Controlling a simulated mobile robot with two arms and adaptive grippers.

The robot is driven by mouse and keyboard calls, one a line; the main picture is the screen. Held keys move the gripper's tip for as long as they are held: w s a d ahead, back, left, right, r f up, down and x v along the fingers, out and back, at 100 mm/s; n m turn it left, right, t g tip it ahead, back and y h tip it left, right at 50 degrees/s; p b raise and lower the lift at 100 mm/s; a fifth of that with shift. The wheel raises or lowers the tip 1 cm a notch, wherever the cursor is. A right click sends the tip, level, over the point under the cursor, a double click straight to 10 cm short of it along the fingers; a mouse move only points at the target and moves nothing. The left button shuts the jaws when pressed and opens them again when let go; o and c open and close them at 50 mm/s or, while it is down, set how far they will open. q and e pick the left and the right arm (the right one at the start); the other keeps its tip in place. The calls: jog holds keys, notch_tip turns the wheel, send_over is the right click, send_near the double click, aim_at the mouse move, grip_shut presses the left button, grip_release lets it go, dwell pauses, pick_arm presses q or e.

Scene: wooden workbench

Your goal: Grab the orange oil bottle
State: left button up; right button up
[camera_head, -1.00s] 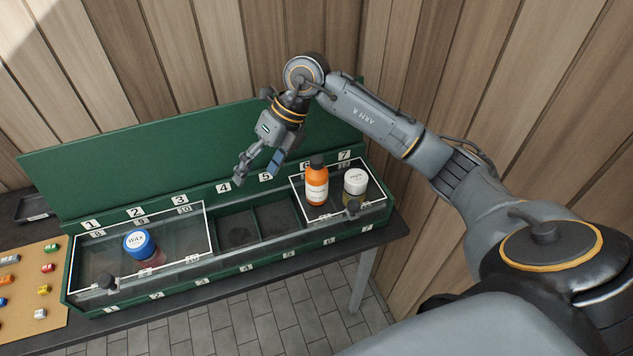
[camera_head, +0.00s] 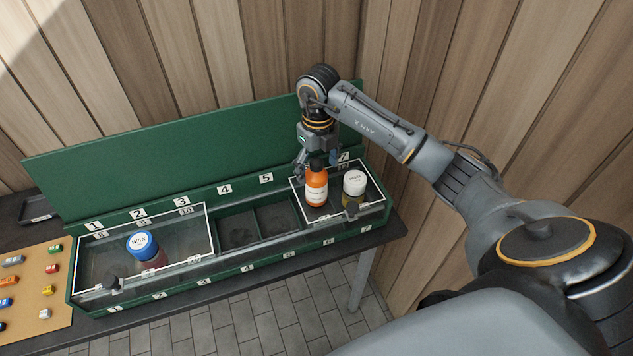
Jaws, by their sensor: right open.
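The orange oil bottle (camera_head: 316,187) stands upright in the right part of the green compartment box (camera_head: 130,291). My left gripper is not in view.
A white-lidded jar (camera_head: 354,185) stands close to the right of the bottle. A blue-lidded wax jar (camera_head: 141,247) sits in the left section. The middle compartments look empty. The raised green back panel (camera_head: 170,160) is behind. A board with small coloured pieces (camera_head: 28,300) lies left.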

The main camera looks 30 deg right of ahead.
jog(key=shift+f+p, duration=0.4)
notch_tip(320, 180, down, 4)
jog(key=shift+a+r+p, duration=0.1)
jog(key=shift+r+p, duration=0.05)
jog(key=shift+p, duration=0.7)
jog(key=shift+f, duration=0.35)
jog(key=shift+w, duration=0.1)
jog(key=c, duration=1.6)
jog(key=shift+r, duration=0.1)
